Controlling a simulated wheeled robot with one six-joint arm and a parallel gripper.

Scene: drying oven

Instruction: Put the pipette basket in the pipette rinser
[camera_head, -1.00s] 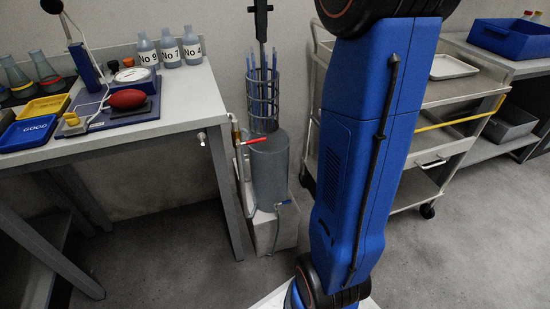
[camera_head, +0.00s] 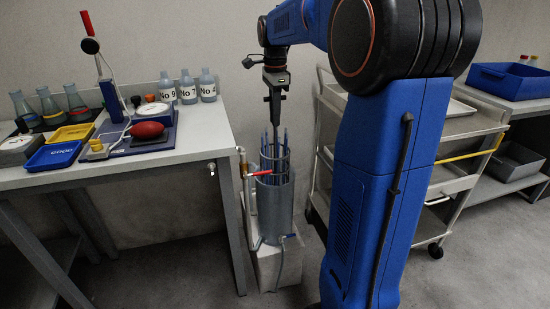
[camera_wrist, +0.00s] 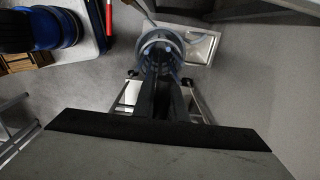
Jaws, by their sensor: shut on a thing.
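The pipette basket (camera_head: 281,160) is a grey wire cage holding several blue pipettes, with a dark upright handle. Its top stands above the grey cylinder of the pipette rinser (camera_head: 272,212), and its lower part appears to be inside the rinser, hidden by its wall. My gripper (camera_head: 274,92) is above the rinser, pointing down and shut on the basket's handle. In the wrist view my gripper (camera_wrist: 162,108) reaches toward the round basket (camera_wrist: 158,37), which covers most of the rinser's opening.
The rinser stands on a white block (camera_head: 279,265), with a red-handled valve (camera_head: 262,173) at its side. The table (camera_head: 216,150) with bottles and trays is to the left. A metal cart (camera_head: 470,130) stands to the right, behind my arm.

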